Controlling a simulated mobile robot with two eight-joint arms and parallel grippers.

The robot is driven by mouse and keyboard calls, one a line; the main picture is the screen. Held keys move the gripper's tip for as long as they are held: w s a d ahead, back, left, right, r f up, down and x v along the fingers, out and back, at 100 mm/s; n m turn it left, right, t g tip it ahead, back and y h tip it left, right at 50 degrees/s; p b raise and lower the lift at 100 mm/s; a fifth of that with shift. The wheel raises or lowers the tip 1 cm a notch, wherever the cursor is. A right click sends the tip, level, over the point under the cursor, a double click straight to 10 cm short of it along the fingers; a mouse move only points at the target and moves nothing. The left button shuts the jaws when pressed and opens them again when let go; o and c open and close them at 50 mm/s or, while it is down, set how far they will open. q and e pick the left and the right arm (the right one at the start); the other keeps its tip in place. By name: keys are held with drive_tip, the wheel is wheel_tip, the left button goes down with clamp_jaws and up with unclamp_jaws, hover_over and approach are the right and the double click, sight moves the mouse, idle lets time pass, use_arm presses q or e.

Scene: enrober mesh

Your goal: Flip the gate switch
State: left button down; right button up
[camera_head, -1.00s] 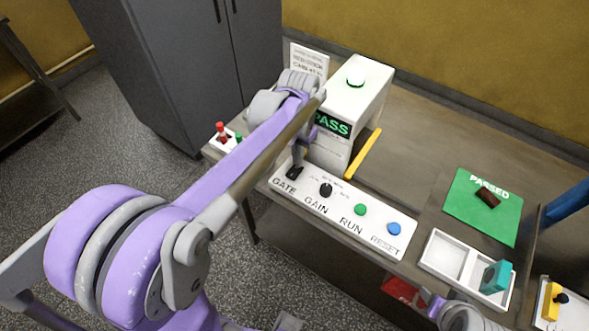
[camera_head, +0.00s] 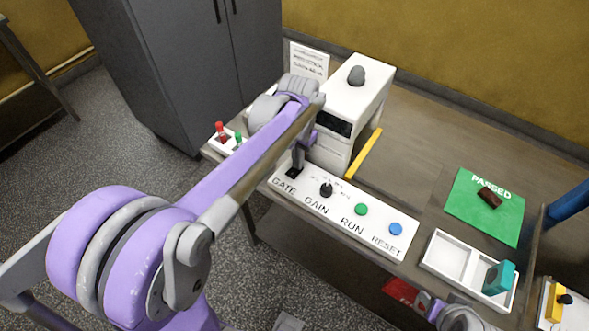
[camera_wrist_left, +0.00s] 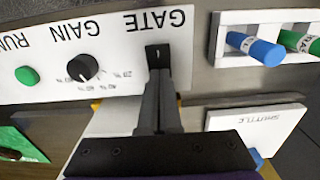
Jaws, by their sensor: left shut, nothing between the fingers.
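The gate switch (camera_head: 293,171) is a small black lever in a dark slot above the word GATE, at the left end of the white control panel (camera_head: 372,243). In the left wrist view the switch (camera_wrist_left: 158,52) is right at the tips of my gripper. My left gripper (camera_head: 298,164) is shut and empty, pointing down at the switch. The fingers partly hide the lever, so I cannot tell its exact position or whether they touch. My right gripper does not show clearly; only a part of my right arm is at the bottom right.
Beside GATE are the black GAIN knob (camera_head: 326,190), green RUN button (camera_head: 361,209) and blue RESET button (camera_head: 395,229). The white machine (camera_head: 345,100) with a dark display (camera_head: 333,122) stands behind. A yellow bar (camera_head: 363,154), green mat (camera_head: 485,212) and white tray (camera_head: 447,258) are to the right.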

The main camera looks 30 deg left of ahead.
use_arm(q)
drive_tip(key=shift+r, duration=0.1)
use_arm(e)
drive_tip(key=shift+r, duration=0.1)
use_arm(q)
wheel_tip(320, 180, up, 7)
drive_tip(key=p, duration=0.3)
drive_tip(key=shift+p, duration=0.4)
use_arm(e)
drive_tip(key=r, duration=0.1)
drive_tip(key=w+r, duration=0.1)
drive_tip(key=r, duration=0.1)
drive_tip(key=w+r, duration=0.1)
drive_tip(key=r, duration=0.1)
use_arm(q)
drive_tip(key=shift+s, duration=0.1)
drive_tip(key=s+d+f+t, duration=0.2)
drive_tip(key=s+d+t, duration=0.1)
drive_tip(key=s, duration=0.3)
drive_tip(key=s+d+f+n+t, duration=0.1)
drive_tip(key=s+d+f+t, duration=0.1)
drive_tip(key=s, duration=0.5)
drive_tip(key=shift+s+d+f+t, duration=0.3)
drive_tip(key=shift+d+f+t, duration=0.1)
drive_tip(key=shift+d, duration=0.5)
